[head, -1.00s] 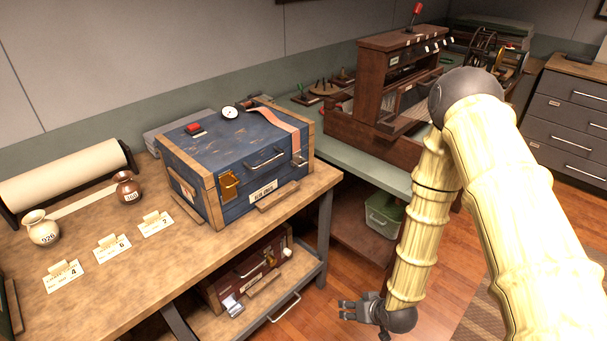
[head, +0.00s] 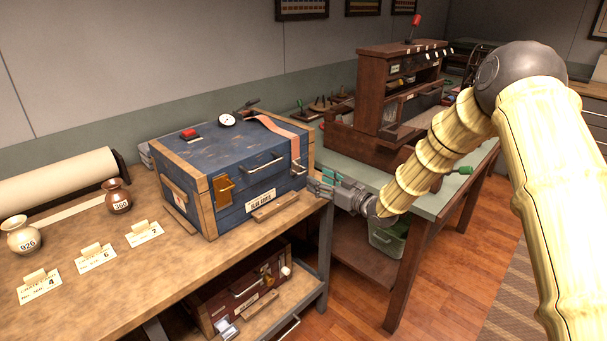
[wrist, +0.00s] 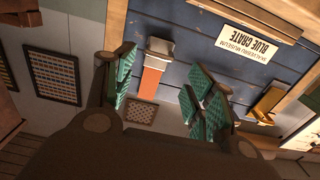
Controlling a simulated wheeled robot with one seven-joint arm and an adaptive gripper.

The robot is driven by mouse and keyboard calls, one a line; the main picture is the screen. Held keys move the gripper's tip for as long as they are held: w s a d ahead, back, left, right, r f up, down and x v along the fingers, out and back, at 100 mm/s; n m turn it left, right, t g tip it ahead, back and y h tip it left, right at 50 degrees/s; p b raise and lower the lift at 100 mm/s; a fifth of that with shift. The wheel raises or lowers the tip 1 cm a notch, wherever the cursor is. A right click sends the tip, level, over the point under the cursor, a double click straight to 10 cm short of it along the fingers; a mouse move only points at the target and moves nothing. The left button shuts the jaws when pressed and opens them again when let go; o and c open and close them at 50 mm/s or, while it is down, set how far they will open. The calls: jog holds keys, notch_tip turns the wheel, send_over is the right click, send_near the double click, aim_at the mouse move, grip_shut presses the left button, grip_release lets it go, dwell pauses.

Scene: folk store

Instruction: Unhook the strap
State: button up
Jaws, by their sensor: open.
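The orange strap (head: 278,130) lies across the lid of the blue crate (head: 240,205) and runs down over its front edge at the right. Its front end meets a grey metal buckle (head: 297,166). In the wrist view, which is upside down, the strap (wrist: 152,82) and buckle (wrist: 158,47) show between my teal finger pads. My gripper (head: 321,184) is open and empty, just right of and slightly below the buckle, near the crate's front right corner. It also shows in the wrist view (wrist: 162,90). Whether it touches the crate cannot be told.
A brass latch (head: 224,190) and a handle (head: 263,163) are on the crate's front. A green side table (head: 440,190) stands right. A maroon case (head: 245,290) is below.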

aim_at(303, 173)
jog(key=x, duration=0.7)
jog(key=shift+w+a+f+p, duration=0.1)
jog(key=shift+w+a+p, duration=0.2)
jog(key=shift+a+p, duration=0.1)
grip_shut()
